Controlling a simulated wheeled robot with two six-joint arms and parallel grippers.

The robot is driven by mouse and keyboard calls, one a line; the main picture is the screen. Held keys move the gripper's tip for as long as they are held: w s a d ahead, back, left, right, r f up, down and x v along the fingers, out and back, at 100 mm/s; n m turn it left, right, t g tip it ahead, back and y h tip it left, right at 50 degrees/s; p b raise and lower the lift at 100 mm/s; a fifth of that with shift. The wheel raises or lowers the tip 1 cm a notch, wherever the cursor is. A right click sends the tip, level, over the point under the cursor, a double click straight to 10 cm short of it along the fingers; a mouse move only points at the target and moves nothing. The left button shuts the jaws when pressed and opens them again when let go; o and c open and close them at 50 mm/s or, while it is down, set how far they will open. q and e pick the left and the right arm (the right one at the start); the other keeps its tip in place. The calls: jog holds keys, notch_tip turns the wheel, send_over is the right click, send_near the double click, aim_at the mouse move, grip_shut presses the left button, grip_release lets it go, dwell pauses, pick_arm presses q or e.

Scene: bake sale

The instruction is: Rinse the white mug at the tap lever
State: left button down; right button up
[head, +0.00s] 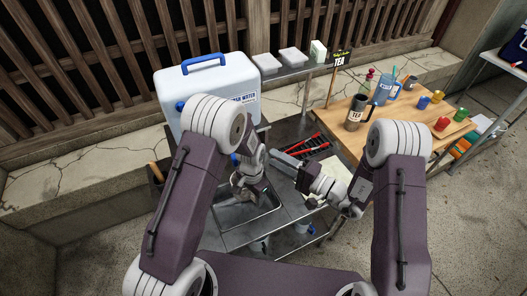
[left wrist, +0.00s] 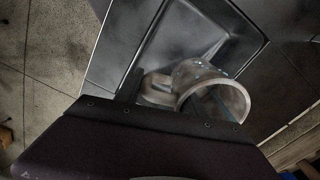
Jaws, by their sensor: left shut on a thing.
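The white mug (left wrist: 232,98), greyish in the shade, shows in the left wrist view with its open rim toward the lower right. My left gripper (left wrist: 185,100) is shut on it, over the metal basin (left wrist: 178,45). In the head view my left gripper (head: 252,192) is at the basin (head: 240,218), and the mug is hard to make out there. A small blue part (head: 235,160), perhaps the tap lever, shows below the white water container (head: 212,85), partly behind my left arm. My right gripper (head: 287,161) is right of it, pointing left; its jaw opening is unclear.
The wooden table (head: 400,125) holds a tea flask (head: 355,112) and several coloured cups. A tea sign (head: 340,58) stands behind.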

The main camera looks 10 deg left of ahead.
jog(key=shift+s+d, duration=0.2)
jog(key=shift+d, duration=0.05)
dwell(0.4)
dwell(0.3)
jog(key=shift+r, duration=0.1)
dwell(0.5)
